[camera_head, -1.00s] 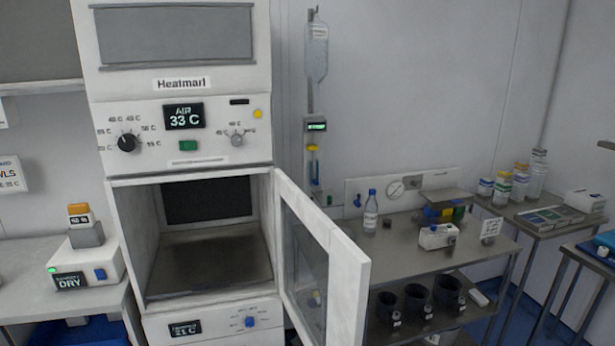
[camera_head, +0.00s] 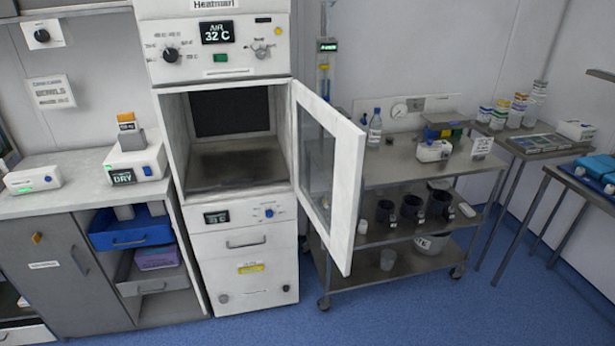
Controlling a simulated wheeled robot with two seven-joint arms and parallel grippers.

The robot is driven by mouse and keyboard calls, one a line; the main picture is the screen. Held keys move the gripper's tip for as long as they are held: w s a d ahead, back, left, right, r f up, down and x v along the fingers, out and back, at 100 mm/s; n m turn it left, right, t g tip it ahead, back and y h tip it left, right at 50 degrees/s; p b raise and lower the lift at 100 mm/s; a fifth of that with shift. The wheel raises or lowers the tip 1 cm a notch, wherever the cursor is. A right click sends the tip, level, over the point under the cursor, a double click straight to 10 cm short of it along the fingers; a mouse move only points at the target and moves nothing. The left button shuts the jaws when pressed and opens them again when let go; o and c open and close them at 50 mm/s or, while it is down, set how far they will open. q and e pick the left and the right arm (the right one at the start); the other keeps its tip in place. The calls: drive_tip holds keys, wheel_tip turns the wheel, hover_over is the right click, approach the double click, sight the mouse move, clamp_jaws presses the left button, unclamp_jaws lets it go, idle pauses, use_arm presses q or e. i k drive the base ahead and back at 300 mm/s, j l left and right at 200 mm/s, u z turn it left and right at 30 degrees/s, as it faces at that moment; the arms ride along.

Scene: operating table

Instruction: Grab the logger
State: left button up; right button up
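No thing in view is clearly labelled as the logger. A small device with an orange top and a dark display (camera_head: 126,122) sits on a grey block on the left counter; it may be the logger, but its text is too small to read. The block stands on a white unit marked DRY (camera_head: 130,160) with a blue knob. Neither of my grippers is in view.
The white warming cabinet (camera_head: 247,242) stands centre, its upper chamber empty and its glass door (camera_head: 345,200) swung out to the right. A steel trolley (camera_head: 400,175) is behind the door. The left counter (camera_head: 60,200) has an open cupboard below. Blue floor (camera_head: 400,315) in front is clear.

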sight(35, 180)
drive_tip(key=i+l+u, duration=0.1)
drive_tip(key=u, duration=0.35)
drive_tip(key=l+u, duration=0.2)
drive_tip(key=u, duration=0.3)
drive_tip(key=i+l+u, duration=0.1)
drive_tip(key=u, duration=0.35)
drive_tip(key=i+l, duration=0.1)
drive_tip(key=l, duration=0.75)
drive_tip(key=i+l, duration=0.1)
drive_tip(key=l, duration=0.8)
drive_tip(key=i+l, duration=0.1)
drive_tip(key=l, duration=0.75)
